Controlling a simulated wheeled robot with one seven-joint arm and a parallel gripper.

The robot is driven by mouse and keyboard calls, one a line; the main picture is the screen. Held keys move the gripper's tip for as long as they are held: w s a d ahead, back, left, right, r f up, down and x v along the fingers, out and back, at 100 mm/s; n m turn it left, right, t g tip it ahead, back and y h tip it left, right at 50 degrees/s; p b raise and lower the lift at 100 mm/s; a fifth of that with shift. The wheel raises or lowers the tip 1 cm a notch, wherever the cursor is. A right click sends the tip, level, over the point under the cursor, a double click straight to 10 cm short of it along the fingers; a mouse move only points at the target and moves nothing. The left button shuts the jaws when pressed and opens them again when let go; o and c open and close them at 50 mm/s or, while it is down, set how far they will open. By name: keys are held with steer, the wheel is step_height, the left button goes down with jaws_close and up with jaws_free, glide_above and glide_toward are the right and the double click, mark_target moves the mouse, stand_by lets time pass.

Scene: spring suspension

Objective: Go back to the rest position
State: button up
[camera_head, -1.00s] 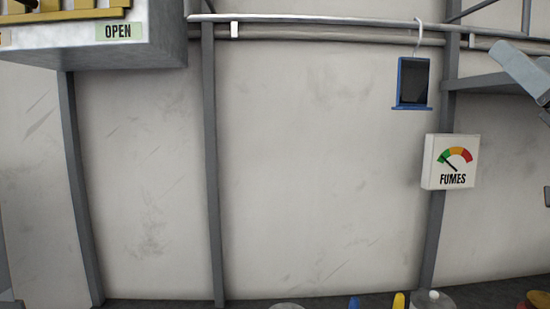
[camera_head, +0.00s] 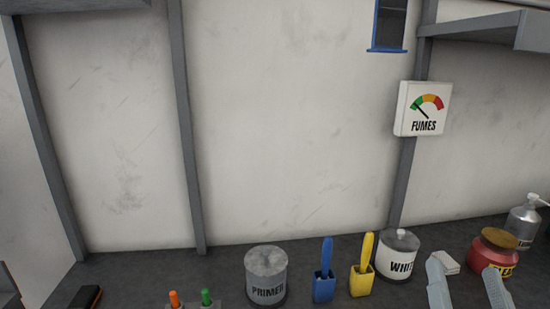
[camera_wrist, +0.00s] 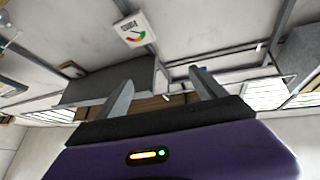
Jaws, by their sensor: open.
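My gripper (camera_head: 464,268) is at the lower right of the head view, in front of the bench. Its two grey fingers point up in the picture and stand apart, with nothing seen held between them. In the wrist view, my gripper (camera_wrist: 158,84) also shows spread fingers. The view between and beyond them is of a grey box-like shelf, the wall and beams, tilted. The rest of my arm is out of the head view.
On the dark bench (camera_head: 150,268) stand a primer can (camera_head: 266,280), a blue brush holder (camera_head: 323,288), a yellow brush holder (camera_head: 362,280), a white paint can (camera_head: 396,262), a red jar (camera_head: 490,252) and a metal bottle (camera_head: 522,228). A fumes gauge (camera_head: 422,109) is on the wall.

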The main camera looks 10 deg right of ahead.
steer(key=s+a+f+n+g+y, duration=0.2)
steer(key=s+a+f, duration=0.2)
steer(key=s+f, duration=0.3)
steer(key=s+a+f+n+g+y, duration=0.2)
steer(key=s+a+f+g, duration=0.1)
steer(key=s+f, duration=0.4)
steer(key=s+a+f+n+g+y, duration=0.2)
steer(key=s+a+f, duration=0.2)
steer(key=s+f, duration=0.4)
steer(key=s, duration=0.3)
steer(key=shift+s+a+g+y, duration=0.25)
steer(key=shift+a+g+y, duration=0.05)
steer(key=shift+g+y, duration=0.1)
